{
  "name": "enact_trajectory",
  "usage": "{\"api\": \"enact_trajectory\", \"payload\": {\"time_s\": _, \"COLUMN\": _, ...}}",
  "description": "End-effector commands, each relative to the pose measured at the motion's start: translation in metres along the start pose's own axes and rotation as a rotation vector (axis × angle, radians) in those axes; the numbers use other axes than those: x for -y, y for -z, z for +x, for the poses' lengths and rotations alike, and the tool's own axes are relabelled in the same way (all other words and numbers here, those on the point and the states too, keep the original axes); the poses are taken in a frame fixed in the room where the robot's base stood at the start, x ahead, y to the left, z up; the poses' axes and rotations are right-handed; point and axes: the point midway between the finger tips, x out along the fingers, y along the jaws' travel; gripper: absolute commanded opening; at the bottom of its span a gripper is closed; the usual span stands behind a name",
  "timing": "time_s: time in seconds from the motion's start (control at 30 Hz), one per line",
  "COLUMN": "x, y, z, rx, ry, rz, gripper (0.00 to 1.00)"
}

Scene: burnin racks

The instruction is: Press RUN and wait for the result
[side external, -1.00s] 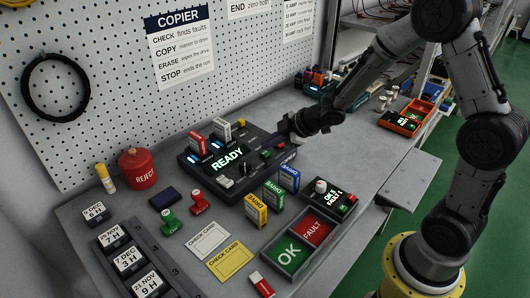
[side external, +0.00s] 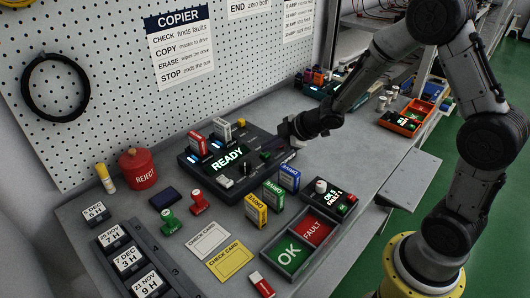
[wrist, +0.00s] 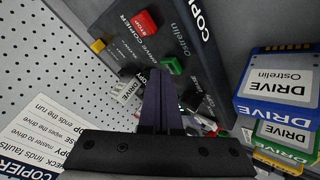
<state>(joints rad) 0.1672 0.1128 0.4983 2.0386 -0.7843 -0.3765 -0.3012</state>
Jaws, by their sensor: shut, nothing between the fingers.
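The copier (side external: 250,190) is a dark box on the bench, and its lit display (side external: 228,158) reads READY. A red drive (side external: 197,143) and a white drive (side external: 222,130) stand upright at its back. In the wrist view, the copier's panel has a green button (wrist: 173,66) and a red button (wrist: 144,22) lettered STOP. No RUN lettering is legible. My gripper (side external: 284,139) is shut and empty over the copier's right end. In the wrist view its fingertips (wrist: 160,72) appear close to the green button. I cannot tell whether they touch.
Blue, green and yellow drives (side external: 273,196) stand along the copier's front right. The OK and FAULT tray (side external: 262,258) is nearer the camera. A red REJECT can (side external: 137,168) stands left.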

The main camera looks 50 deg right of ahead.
Motion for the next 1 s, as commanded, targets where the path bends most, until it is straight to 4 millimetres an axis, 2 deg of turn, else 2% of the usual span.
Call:
{"api": "enact_trajectory", "payload": {"time_s": 0.67, "x": 0.0025, "y": -0.0026, "z": 0.0032, "rx": 0.001, "ry": 0.001, "rz": 0.0, "gripper": 0.0}}
{"api": "enact_trajectory", "payload": {"time_s": 1.0, "x": -0.0042, "y": 0.0039, "z": -0.0058, "rx": 0.0, "ry": 0.0, "rz": -0.001, "gripper": 0.0}}
